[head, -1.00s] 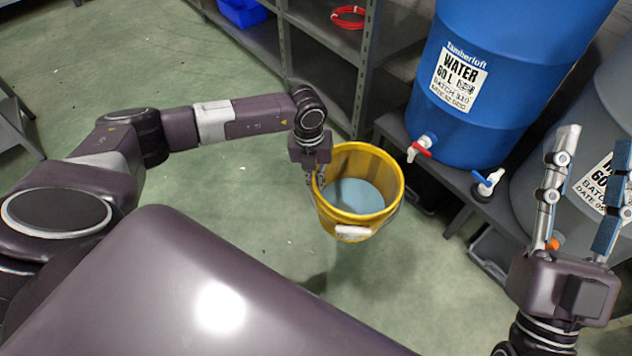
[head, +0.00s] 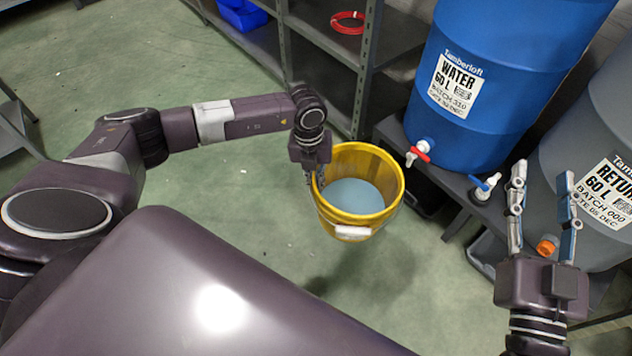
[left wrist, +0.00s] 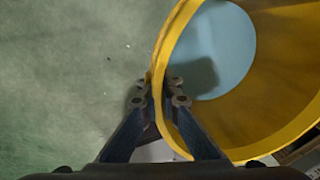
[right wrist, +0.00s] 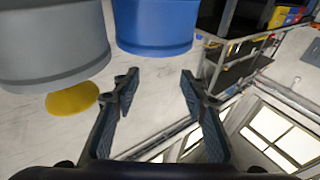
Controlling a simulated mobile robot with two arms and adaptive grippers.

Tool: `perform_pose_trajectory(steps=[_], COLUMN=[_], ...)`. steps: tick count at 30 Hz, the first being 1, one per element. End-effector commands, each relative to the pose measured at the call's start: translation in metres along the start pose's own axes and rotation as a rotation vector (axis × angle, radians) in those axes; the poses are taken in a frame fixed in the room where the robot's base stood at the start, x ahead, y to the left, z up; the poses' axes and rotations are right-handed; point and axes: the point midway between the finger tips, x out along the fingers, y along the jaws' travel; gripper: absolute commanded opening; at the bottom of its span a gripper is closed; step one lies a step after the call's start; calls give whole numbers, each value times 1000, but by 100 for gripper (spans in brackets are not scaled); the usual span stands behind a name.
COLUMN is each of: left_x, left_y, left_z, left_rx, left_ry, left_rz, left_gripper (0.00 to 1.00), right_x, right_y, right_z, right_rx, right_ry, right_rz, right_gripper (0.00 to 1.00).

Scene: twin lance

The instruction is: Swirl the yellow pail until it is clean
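The yellow pail (head: 362,161) hangs above the floor in the middle of the head view, its mouth facing up toward me. A smooth pale blue-grey surface (head: 354,195) shows inside it; I cannot tell whether any dirt is there. My left gripper (head: 315,180) is shut on the pail's left rim. In the left wrist view its fingers (left wrist: 160,92) pinch the wall of the pail (left wrist: 285,60). My right gripper (head: 541,176) is open and empty at the right, fingers pointing up in the picture. It also shows open in the right wrist view (right wrist: 158,85).
A blue water barrel (head: 505,60) with a red-handled tap (head: 418,152) stands on a grey bench behind the pail. A grey return barrel (head: 595,130) stands right of it, behind my right gripper. Metal shelves (head: 325,50) stand at the back. Green floor is clear at left.

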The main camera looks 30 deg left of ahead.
Motion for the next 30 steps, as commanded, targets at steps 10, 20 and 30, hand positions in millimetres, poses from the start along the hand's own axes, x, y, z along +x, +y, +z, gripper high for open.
perform_pose_trajectory(steps=[10,20,30], left_x=[-12,-19,-26], left_y=[-4,-4,-5], left_z=[2,2,2], left_rx=[0,0,0], left_ry=[-5,-5,-5], left_rz=[-8,-8,-8], left_gripper=[0,0,0], right_x=[-5,-16,-32], right_y=[4,9,13], right_z=[33,65,94], right_rx=[-4,-7,-9], right_ry=[-161,-313,-460], right_rz=[9,18,27], right_gripper=[40,40,40])
